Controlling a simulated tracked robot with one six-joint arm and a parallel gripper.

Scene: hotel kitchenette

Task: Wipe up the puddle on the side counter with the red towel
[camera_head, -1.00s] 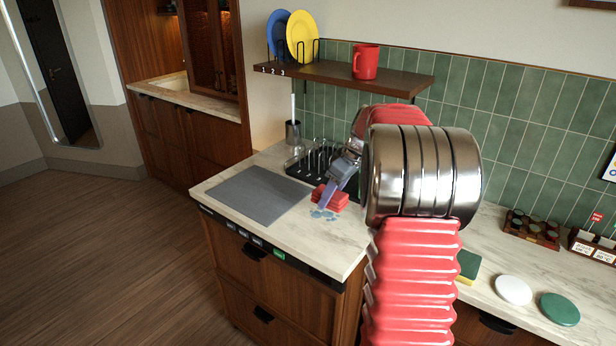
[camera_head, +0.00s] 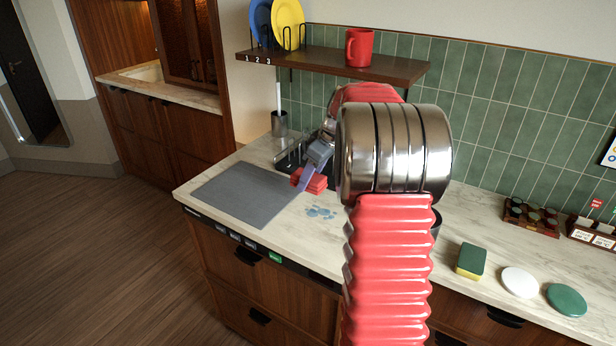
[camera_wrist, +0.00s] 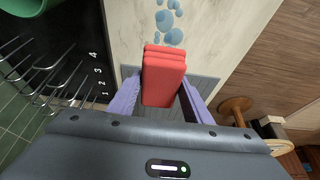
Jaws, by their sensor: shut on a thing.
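The red towel (camera_head: 313,182), a folded stack, is held between the purple fingers of my gripper (camera_head: 303,181). In the wrist view the towel (camera_wrist: 164,72) sits between both fingers (camera_wrist: 160,92). I cannot tell whether it touches the counter. The puddle (camera_head: 321,212) is a cluster of pale blue spots on the side counter (camera_head: 290,236), in front of the towel and apart from it in the head view. The puddle (camera_wrist: 168,18) also shows at the top of the wrist view. My arm hides part of the counter to the right.
A grey mat (camera_head: 240,193) lies left of the puddle. A black rack (camera_wrist: 60,70) with wire prongs stands beside the towel. A shelf (camera_head: 330,62) with plates and a red mug (camera_head: 359,47) hangs above. A sponge (camera_head: 471,261) and two discs lie right of my arm.

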